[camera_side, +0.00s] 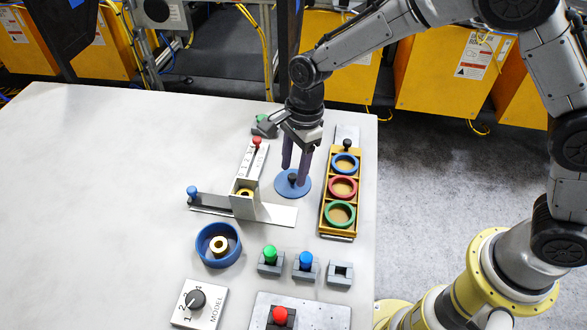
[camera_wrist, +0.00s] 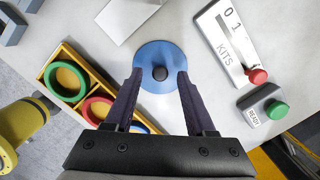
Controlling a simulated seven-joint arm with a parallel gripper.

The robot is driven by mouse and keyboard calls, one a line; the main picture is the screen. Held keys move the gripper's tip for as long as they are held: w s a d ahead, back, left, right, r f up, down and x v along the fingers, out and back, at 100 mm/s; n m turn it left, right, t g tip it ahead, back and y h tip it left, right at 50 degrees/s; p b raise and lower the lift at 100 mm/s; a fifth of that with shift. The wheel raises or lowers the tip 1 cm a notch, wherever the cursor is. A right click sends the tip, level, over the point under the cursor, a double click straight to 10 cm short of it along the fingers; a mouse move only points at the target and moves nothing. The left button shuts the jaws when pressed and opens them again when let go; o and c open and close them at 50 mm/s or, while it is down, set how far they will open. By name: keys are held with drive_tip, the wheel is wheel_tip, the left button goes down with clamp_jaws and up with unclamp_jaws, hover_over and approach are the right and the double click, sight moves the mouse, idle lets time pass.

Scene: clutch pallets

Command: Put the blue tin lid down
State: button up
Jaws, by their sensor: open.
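The blue tin lid (camera_side: 291,184) is a flat blue disc with a dark knob in its centre, lying on the white table between the slotted fixture and the yellow tray. It also shows in the wrist view (camera_wrist: 148,60), with its knob near the middle of the picture. My gripper (camera_side: 294,172) is low over the lid. Its two dark fingers (camera_wrist: 158,75) are spread apart, one on each side of the knob, with visible gaps to it. The gripper holds nothing. In the side view, the fingers partly cover the lid's far edge.
The yellow tray (camera_side: 324,222) with blue, red and green rings stands close to the right. The KITS slider (camera_side: 256,165) with a red knob and the green READY button (camera_wrist: 277,109) are near. A blue bowl (camera_side: 203,243) stands front left. The table's left side is clear.

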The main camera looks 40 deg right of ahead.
wheel_tip(320, 180, up, 11)
drive_tip(key=d, duration=0.1)
drive_tip(key=shift+d, duration=0.35)
drive_tip(key=s+d+r+n+t, duration=0.2)
drive_tip(key=s+d+r+n, duration=0.35)
drive_tip(key=d+r, duration=0.2)
drive_tip(key=s+d+n+t+h, duration=0.1)
drive_tip(key=s+d+n, duration=0.5)
drive_tip(key=s, duration=0.3)
drive_tip(key=s+d+n+t, duration=0.2)
drive_tip(key=s+d+n, duration=0.4)
drive_tip(key=s, duration=0.4)
drive_tip(key=shift+d+f+t+h, duration=0.2)
drive_tip(key=shift+f+t+h, duration=0.1)
drive_tip(key=shift+f+h, duration=0.15)
